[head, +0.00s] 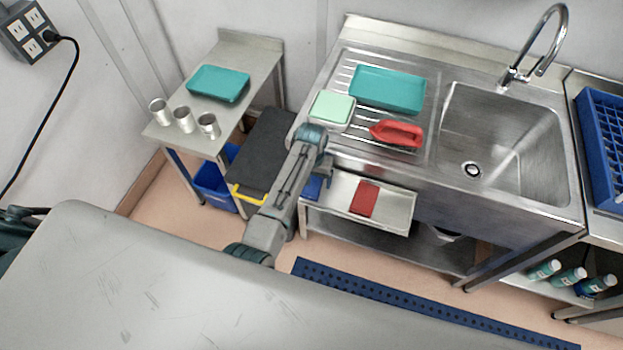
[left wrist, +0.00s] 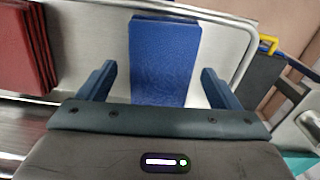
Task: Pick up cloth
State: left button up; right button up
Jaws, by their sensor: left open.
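A blue folded cloth (head: 312,188) lies at the left end of a shallow metal tray (head: 397,212) below the sink counter's front edge. My left arm partly hides it in the head view. A red folded cloth (head: 365,198) lies to its right in the same tray. My left gripper (head: 325,176) is over the tray's left end. In the left wrist view the gripper (left wrist: 157,78) is open and empty, with the blue cloth (left wrist: 165,55) ahead between its fingers. The red cloth (left wrist: 22,48) shows at the left there. My right gripper is out of view.
The sink counter above holds a teal tray (head: 388,88), a pale green-lidded box (head: 332,108) and a red brush-like tool (head: 397,134). A black-topped stand with a yellow handle (head: 248,193) is close left of my arm. Metal cups (head: 184,119) stand on the side table.

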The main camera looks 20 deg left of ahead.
pick_arm(q)
jog(key=shift+w+f, duration=0.1)
jog(key=shift+f, duration=0.7)
jog(key=shift+c, duration=0.3)
jog(key=c, duration=1)
jog(key=shift+r, duration=0.15)
jog(key=shift+r, duration=0.55)
notch_tip(320, 180, up, 17)
jog(key=shift+b, duration=0.35)
